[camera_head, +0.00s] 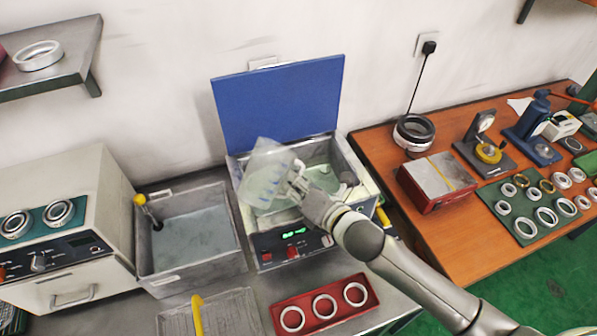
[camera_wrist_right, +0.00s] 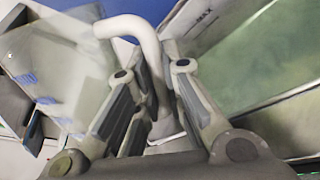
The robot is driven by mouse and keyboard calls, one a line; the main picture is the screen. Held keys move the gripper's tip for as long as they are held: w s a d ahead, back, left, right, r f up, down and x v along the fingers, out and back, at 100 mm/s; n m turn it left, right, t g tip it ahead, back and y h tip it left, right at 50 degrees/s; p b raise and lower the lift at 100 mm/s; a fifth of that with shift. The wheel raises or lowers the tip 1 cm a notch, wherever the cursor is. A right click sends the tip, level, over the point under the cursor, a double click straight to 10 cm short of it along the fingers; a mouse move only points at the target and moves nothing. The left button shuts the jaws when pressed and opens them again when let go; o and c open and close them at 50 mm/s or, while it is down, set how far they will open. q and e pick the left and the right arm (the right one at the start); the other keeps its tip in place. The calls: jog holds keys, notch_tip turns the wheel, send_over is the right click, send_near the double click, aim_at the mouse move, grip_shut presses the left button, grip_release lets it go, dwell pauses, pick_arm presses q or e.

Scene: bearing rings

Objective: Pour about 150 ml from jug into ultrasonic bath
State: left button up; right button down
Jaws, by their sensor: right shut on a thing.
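A clear jug (camera_head: 265,174) with blue markings is held tilted above the left part of the ultrasonic bath (camera_head: 354,166). The bath is a grey tank with its blue lid raised and greenish liquid inside. My right gripper (camera_head: 298,186) is shut on the jug's handle. In the right wrist view, the fingers (camera_wrist_right: 150,95) close around the pale handle (camera_wrist_right: 140,28), and the see-through jug body (camera_wrist_right: 60,70) is at the left. I cannot tell whether liquid is leaving the jug. My left gripper is not in view.
A second grey tank (camera_head: 190,235) with liquid and a yellow-knobbed tool stands left of the bath. A red tray (camera_head: 333,313) with three rings is in front. A wooden bench (camera_head: 440,205) with instruments and rings is at the right. A shelf (camera_head: 75,72) juts out at the upper left.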

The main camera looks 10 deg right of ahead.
aim_at(274, 177)
jog(key=shift+w+d+r+n+t, duration=0.25)
jog(key=shift+r+n+t, duration=0.05)
jog(key=shift+r+n, duration=0.35)
jog(key=shift+s+a+f+n+b, duration=0.1)
jog(key=shift+f+n+b, duration=0.25)
jog(key=shift+n, duration=0.2)
jog(key=r+n, duration=0.1)
jog(key=r+n+t, duration=0.1)
jog(key=r+n, duration=0.1)
jog(key=shift+s+a+t+p, duration=0.15)
jog(key=shift+a+t+p, duration=0.1)
jog(key=shift+t+p, duration=0.05)
jog(key=shift+s+a+r+n+t+b, duration=0.15)
jog(key=shift+n+t+b, duration=0.1)
jog(key=shift+n, duration=0.3)
jog(key=shift+w+r+n+t+b, duration=0.15)
jog(key=shift+n+b, duration=0.1)
jog(key=shift+n, duration=0.3)
jog(key=shift+s, duration=0.1)
